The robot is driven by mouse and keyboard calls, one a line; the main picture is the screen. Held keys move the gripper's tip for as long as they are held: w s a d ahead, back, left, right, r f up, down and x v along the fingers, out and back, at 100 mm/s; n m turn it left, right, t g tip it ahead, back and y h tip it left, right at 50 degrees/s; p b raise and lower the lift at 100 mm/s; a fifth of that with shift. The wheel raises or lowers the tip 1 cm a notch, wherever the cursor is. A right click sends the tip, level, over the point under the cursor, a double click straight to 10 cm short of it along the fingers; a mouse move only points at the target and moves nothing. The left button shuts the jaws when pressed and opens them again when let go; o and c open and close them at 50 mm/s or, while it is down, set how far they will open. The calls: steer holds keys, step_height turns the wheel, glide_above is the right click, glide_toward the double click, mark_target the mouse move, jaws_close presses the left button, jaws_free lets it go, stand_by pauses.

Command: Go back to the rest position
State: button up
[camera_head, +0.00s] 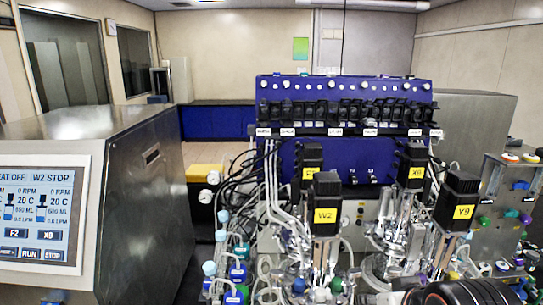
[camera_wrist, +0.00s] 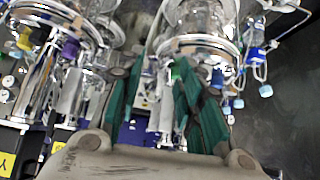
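My gripper (camera_wrist: 160,68) shows in the wrist view. Its two green fingers stand apart, with nothing held between them. Glass and metal bioreactor vessels lie beyond the fingers, one at the upper middle (camera_wrist: 200,40) and one at the upper left (camera_wrist: 55,30). I cannot tell how far they are from the fingertips. In the head view, black motor blocks with yellow labels top the vessels, among them W2 (camera_head: 326,205) and Y9 (camera_head: 457,200). A dark rounded part at the bottom right of the head view looks like my arm; the gripper itself is not clear there.
A steel cabinet with a touch screen (camera_head: 40,215) stands at the left. A blue pump panel (camera_head: 345,92) rises behind the vessels. Tubes and cables crowd the vessels' left side. A rack with coloured caps (camera_head: 508,205) stands at the right. Open floor shows behind the cabinet.

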step_height(320, 180, down, 19)
steer(key=s+b, duration=0.2)
steer(key=b, duration=1.5)
steer(key=shift+s+f+g+b, duration=0.15)
steer(key=shift+s+g+b, duration=0.1)
steer(key=shift+g+b, duration=0.15)
